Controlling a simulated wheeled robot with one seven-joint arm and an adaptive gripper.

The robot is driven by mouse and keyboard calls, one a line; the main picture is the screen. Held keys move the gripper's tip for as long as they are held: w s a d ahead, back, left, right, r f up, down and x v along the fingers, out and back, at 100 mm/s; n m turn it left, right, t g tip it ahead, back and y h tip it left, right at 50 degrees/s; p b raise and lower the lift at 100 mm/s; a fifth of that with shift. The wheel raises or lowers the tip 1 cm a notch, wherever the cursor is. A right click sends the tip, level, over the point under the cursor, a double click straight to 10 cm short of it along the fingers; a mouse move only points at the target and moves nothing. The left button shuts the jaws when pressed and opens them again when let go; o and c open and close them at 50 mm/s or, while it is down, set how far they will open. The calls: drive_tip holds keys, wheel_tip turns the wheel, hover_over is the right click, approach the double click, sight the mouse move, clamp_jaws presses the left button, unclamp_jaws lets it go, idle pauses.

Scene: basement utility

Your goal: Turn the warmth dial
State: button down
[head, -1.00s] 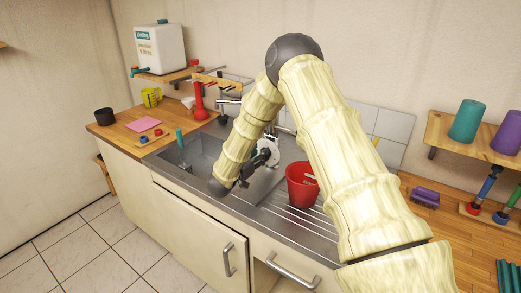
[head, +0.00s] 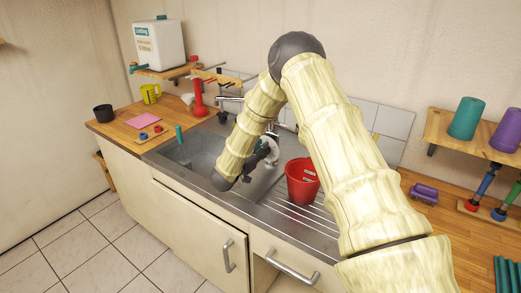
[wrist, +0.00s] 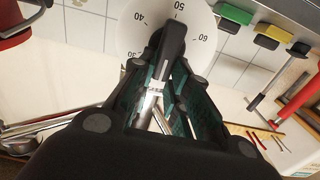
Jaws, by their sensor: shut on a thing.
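The warmth dial (wrist: 133,28) is a round white disc with black numbers; 30, 40, 50 and 60 show at the top of the wrist view. A dark bar-shaped handle (wrist: 172,42) crosses its face and points up near 50. My gripper (wrist: 168,68) is shut on this handle, its fingers on either side. In the head view my gripper (head: 264,152) is in front of the dial (head: 273,149) above the sink, and much of the dial is hidden behind it.
A red bucket (head: 301,181) stands on the drainboard just right of my gripper. The sink basin (head: 197,151) lies left, below a tap (head: 228,99). A shelf (head: 470,148) with cups is at the right.

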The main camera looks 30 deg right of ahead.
drive_tip(key=shift+f+b, duration=0.15)
drive_tip(key=shift+b, duration=0.25)
drive_tip(key=m+b, duration=0.2)
drive_tip(key=s+m+b, duration=0.1)
drive_tip(key=m+b, duration=0.1)
drive_tip(key=b, duration=0.1)
drive_tip(key=f+m+b, duration=0.1)
drive_tip(key=m+b, duration=0.1)
drive_tip(key=b, duration=0.1)
drive_tip(key=shift+s+d+m, duration=0.2)
drive_tip(key=shift+d+m, duration=0.1)
drive_tip(key=shift+m, duration=0.1)
drive_tip(key=m+b, duration=0.4)
drive_tip(key=b, duration=0.1)
drive_tip(key=shift+s+d+f+m+b, duration=0.1)
drive_tip(key=shift+s+f+m+b, duration=0.05)
drive_tip(key=shift+s+m+b, duration=0.25)
drive_tip(key=c, duration=1.4)
unclamp_jaws()
drive_tip(key=shift+o, duration=0.2)
